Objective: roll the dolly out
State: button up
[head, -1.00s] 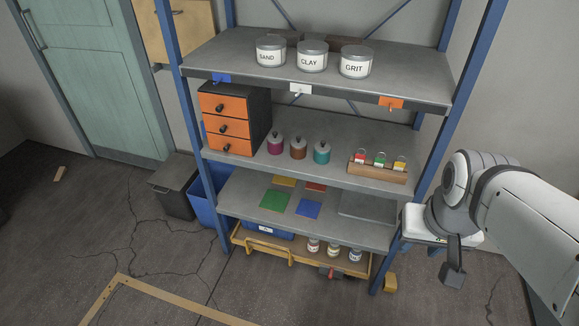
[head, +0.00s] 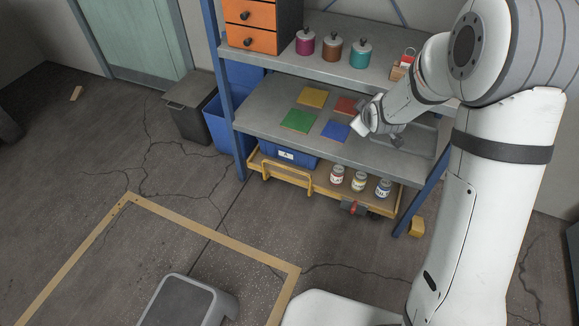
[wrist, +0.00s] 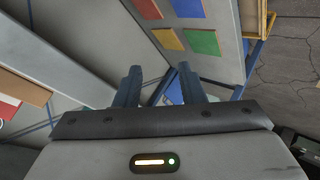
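The dolly (head: 272,173) is a low yellow platform on the floor under the shelf unit's lowest board, with a yellow loop handle (head: 288,177) at its front left. A blue bin (head: 289,158) and several small labelled cans (head: 358,182) ride on it. A red-and-grey fitting (head: 353,207) sits at its front edge near the right. My gripper (head: 390,139) is above the lowest board, up and right of the dolly and apart from it. In the wrist view my gripper (wrist: 158,84) has its two fingers apart with nothing held between them.
The lowest board (head: 262,114) carries several coloured squares. A blue post (head: 420,200) and a yellow block (head: 416,227) stand right of the dolly. A blue bin (head: 226,135) and grey bin (head: 190,110) stand left. A tan floor outline (head: 215,237) lies in front, with a grey box (head: 190,300) nearby.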

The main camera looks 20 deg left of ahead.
jog(key=w+a+f+n+t+y+b, duration=0.1)
jog(key=w+a+f+n+y+b, duration=0.15)
jog(key=a+f, duration=0.45)
jog(key=w+a+f+n+t+y+b, duration=0.1)
jog(key=a+f+n+b, duration=0.25)
jog(key=f, duration=0.85)
jog(key=n+y+b, duration=0.4)
jog(key=n+b, duration=0.1)
jog(key=b, duration=0.4)
send_near(286, 167)
jog(key=w+a+f, duration=0.2)
jog(key=shift+t, duration=0.5)
jog(key=shift+b+x, duration=1.55)
jog(key=shift+x, duration=2.2)
jog(key=shift+r, duration=0.1)
jog(key=shift+c, duration=0.4)
grip_shut()
